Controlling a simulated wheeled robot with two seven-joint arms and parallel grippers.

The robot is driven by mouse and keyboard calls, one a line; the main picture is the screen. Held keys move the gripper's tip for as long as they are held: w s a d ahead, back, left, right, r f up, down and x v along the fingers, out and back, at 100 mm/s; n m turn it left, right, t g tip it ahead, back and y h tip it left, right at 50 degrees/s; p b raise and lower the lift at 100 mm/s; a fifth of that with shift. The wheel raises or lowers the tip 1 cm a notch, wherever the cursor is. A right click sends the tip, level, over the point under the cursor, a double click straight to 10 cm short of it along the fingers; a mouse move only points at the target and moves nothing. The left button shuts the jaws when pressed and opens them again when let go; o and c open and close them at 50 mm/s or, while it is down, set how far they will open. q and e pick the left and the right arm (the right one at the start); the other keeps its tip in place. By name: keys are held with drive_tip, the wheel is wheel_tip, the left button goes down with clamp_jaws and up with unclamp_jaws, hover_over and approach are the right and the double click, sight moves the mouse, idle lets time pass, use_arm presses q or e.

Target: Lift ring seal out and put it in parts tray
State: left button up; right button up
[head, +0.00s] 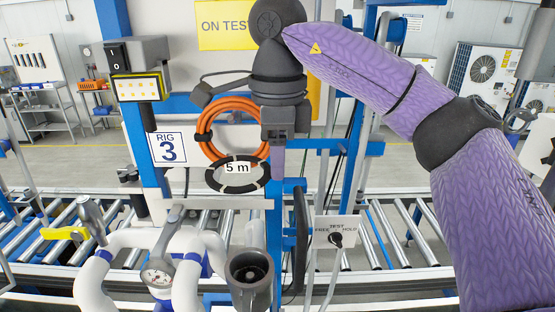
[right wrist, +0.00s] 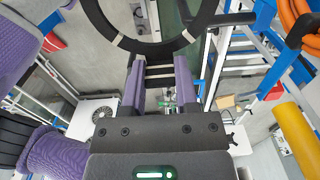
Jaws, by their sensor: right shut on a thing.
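The ring seal (head: 252,187) is a black ring with pale bands, held in the air to the left of my right gripper's fingertips. My right gripper (head: 277,168) points down and is shut on the ring's right edge. The right wrist view shows the ring (right wrist: 160,49) across the two fingertips (right wrist: 148,66), with part of it cut off by the top edge. A dark grey open cup (head: 249,272) stands below the ring, clearly apart from it. I see no parts tray. My left gripper is not in view.
An orange hose coil (head: 207,126) hangs behind the ring. A blue post with a Rig 3 sign (head: 168,149) and a roller conveyor (head: 398,235) stand behind.

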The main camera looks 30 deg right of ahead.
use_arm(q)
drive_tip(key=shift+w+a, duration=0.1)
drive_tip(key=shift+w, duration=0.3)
use_arm(e)
drive_tip(key=s+a+r, duration=0.5)
drive_tip(key=s, duration=0.4)
drive_tip(key=shift+s, duration=0.3)
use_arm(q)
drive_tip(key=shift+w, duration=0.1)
use_arm(e)
drive_tip(key=shift+a, duration=0.1)
